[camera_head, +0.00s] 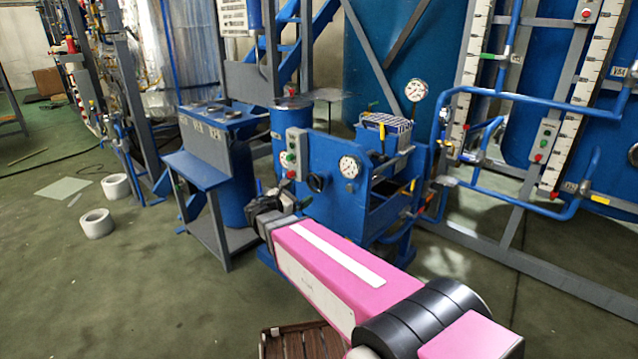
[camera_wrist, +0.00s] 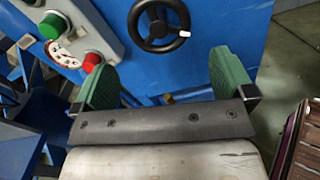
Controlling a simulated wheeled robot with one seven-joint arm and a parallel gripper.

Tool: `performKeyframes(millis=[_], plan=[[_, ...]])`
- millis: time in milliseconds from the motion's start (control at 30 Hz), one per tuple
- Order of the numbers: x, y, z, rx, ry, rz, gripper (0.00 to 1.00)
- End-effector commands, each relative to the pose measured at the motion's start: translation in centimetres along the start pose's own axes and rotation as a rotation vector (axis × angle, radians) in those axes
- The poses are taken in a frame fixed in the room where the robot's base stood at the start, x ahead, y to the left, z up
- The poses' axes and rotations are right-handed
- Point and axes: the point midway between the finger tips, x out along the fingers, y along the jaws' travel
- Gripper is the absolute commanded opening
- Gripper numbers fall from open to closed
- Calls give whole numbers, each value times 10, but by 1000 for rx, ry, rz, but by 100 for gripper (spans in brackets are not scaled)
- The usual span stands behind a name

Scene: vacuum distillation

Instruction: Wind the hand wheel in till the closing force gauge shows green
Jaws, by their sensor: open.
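The hand wheel (camera_wrist: 159,25) is a black spoked wheel with a small pale handle, on a blue panel at the top of the wrist view. In the head view a dark knob-like wheel (camera_head: 317,183) shows on the blue machine. My gripper (camera_wrist: 162,78) is open and empty; its green-padded fingers stand apart below the wheel, not touching it. A white gauge (camera_head: 349,167) is on the machine's front. I cannot tell which is the closing force gauge; neither reads clearly.
A grey button box (camera_head: 297,152) juts from the panel just left of the wheel. A blue bench (camera_head: 205,168) stands left of the machine. White rolls (camera_head: 97,223) lie on the floor. A brown slatted thing (camera_wrist: 303,140) is at the right. The left floor is mostly clear.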

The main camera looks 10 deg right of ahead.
Motion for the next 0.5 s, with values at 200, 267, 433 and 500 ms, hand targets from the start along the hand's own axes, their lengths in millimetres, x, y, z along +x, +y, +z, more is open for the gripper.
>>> performKeyframes(millis=[200,267,433,500], plan=[[1,0,-1,-161,0,0,100],[3,1,-1,-171,-1,-1,100],[20,1,-1,-171,-1,-1,100],[32,1,-1,-171,-2,-3,100]])
